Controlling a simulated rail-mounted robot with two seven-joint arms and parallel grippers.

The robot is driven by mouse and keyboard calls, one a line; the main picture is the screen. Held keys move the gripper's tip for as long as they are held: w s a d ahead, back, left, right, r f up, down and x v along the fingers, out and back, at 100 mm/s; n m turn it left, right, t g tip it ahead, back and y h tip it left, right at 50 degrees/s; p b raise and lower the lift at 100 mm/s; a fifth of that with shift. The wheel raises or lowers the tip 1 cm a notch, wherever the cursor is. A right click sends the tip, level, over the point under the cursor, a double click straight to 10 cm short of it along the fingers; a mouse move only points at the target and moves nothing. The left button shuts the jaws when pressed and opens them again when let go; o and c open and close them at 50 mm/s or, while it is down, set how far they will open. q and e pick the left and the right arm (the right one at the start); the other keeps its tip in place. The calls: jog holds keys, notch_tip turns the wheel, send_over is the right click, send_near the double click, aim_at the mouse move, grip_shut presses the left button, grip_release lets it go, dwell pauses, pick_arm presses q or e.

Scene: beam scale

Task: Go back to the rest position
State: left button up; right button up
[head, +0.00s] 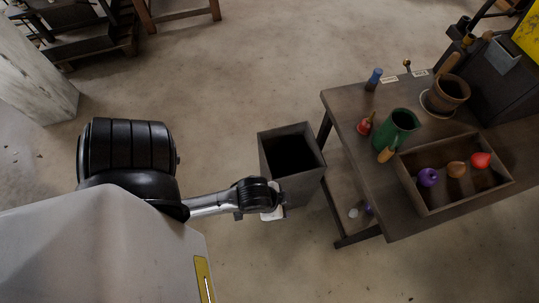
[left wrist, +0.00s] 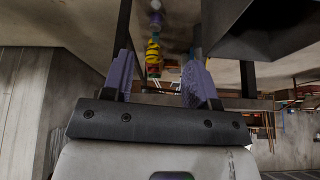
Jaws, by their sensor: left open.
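My left arm reaches in from the left in the head view, and its gripper (head: 272,213) hangs beside the dark open-topped bin (head: 313,162); the fingertips are hard to make out there. In the left wrist view the two purple-grey fingers of the left gripper (left wrist: 158,60) stand wide apart with nothing held between them. A yellow, red and green thing (left wrist: 153,60) shows in the gap, farther off and too small to identify. My right gripper is in neither view.
A dark table (head: 355,135) stands right of the bin. It carries a green pitcher (head: 397,125), a brown pot (head: 452,90), and a wooden tray (head: 430,211) with purple, orange and red items. A pale block (head: 35,75) stands far left. Floor behind the arm is clear.

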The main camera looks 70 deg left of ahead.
pick_arm(q)
jog(key=s+g, duration=0.1)
jog(key=s, duration=0.2)
jog(key=shift+s+g, duration=0.3)
jog(key=shift+r, duration=0.1)
notch_tip(320, 180, up, 32)
jog(key=p, duration=3.2)
jog(key=shift+r, duration=0.1)
